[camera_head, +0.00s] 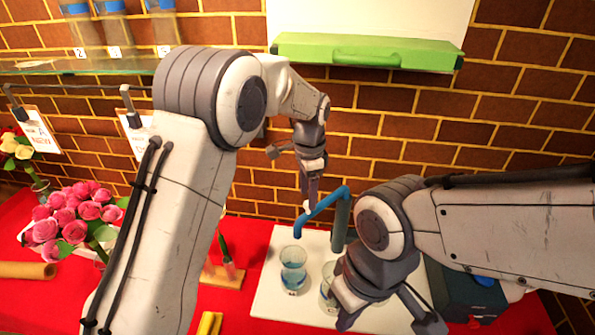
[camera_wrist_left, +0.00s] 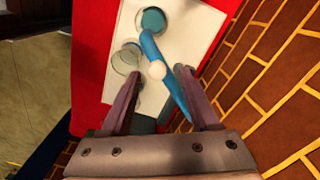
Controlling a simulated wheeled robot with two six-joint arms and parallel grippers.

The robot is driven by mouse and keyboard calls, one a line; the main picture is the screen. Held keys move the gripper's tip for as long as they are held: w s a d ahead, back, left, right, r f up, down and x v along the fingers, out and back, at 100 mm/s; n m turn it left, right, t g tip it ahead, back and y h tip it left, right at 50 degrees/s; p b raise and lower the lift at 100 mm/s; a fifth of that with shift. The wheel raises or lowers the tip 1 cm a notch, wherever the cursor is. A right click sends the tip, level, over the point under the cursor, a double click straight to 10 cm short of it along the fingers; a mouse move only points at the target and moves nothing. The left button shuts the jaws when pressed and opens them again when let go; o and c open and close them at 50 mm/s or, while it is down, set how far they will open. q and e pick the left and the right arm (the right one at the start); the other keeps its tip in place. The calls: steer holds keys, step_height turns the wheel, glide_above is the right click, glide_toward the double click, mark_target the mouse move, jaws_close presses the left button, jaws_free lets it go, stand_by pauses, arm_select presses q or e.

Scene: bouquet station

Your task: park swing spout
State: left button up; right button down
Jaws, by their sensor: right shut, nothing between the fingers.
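The blue swing spout (camera_head: 323,203) sits on a grey-green post (camera_head: 340,226) above a white board (camera_head: 268,290). Its downturned outlet hangs above a clear glass (camera_head: 293,268) with blue in it. My left gripper (camera_head: 308,199) is right at the spout. My right gripper (camera_head: 343,318) is shut and empty, low at the front, partly hiding a second glass (camera_head: 327,288).
Pink roses (camera_head: 70,218) stand at the left on the red table (camera_head: 205,318). A dark box (camera_head: 465,295) is at the right behind my right arm. A green bar (camera_head: 366,52) and a glass shelf (camera_head: 100,67) are on the brick wall above.

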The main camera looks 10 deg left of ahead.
arm_select(q)
steer(key=shift+a+r+b, duration=0.15)
steer(key=shift+r+b, duration=0.45)
steer(key=shift+r, duration=2.7)
